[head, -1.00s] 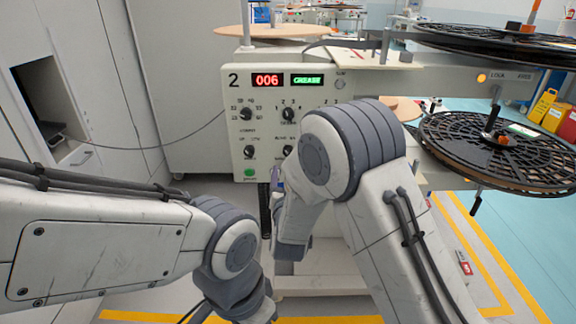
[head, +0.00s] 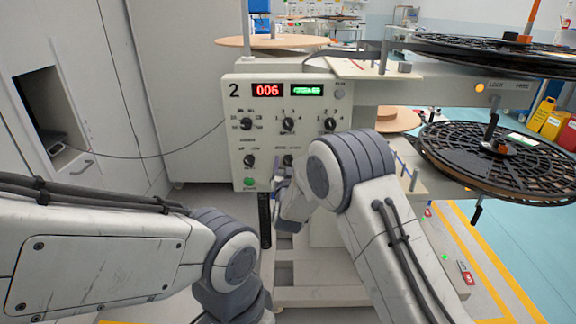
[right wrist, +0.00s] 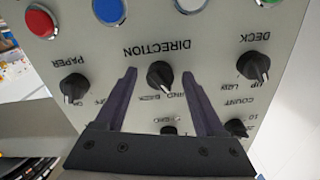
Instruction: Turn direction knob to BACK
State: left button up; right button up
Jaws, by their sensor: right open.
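The direction knob (right wrist: 160,75) is a black knob with a pale pointer mark on the light control panel (head: 237,105). In the right wrist view the panel appears upside down, and the knob sits under the word DIRECTION. My right gripper (right wrist: 159,73) is open, its two dark fingers on either side of the knob in the picture. I cannot tell whether they touch it. The small lettering by the pointer is partly blurred, so its setting is unclear. In the head view my right wrist hides part of the panel's lower area. My left gripper is out of view.
The deck knob (right wrist: 253,66) and paper knob (right wrist: 73,87) flank the direction knob. Red (right wrist: 40,20) and blue (right wrist: 108,11) buttons sit close by. Black reels (head: 505,160) stand on the right. A grey cabinet (head: 70,90) is on the left.

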grip_shut()
jog(key=m+b, duration=0.2)
jog(key=shift+f+b, duration=0.15)
jog(key=shift+b, duration=0.2)
jog(key=m+b, duration=0.7)
jog(key=shift+f, duration=0.1)
jog(key=shift+r+m+b, duration=0.2)
jog(key=shift+m+b, duration=1.3)
jog(key=shift+b, duration=0.2)
grip_release()
